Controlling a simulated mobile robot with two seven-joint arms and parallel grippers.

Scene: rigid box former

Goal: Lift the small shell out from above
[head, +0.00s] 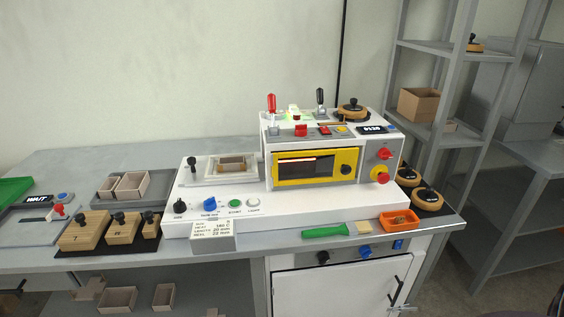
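A small open box shell (221,168), tan with a lighter inner edge, sits in the raised white nest (194,172) on the left part of the white machine. Its open side faces up. I cannot tell how deep it sits. Two other open pinkish shells stand side by side in a grey tray to the left: a smaller one (110,189) and a larger one (131,189). From this view I cannot be sure which one is the small shell of the task. Neither of my grippers is in view.
A black-knobbed lever (191,162) stands beside the nest. The yellow-framed press unit (315,167) rises to its right, with red and black levers on top. Wooden knobbed blocks (83,234) lie front left. A green-handled tool (328,232) and an orange tray (398,222) lie front right.

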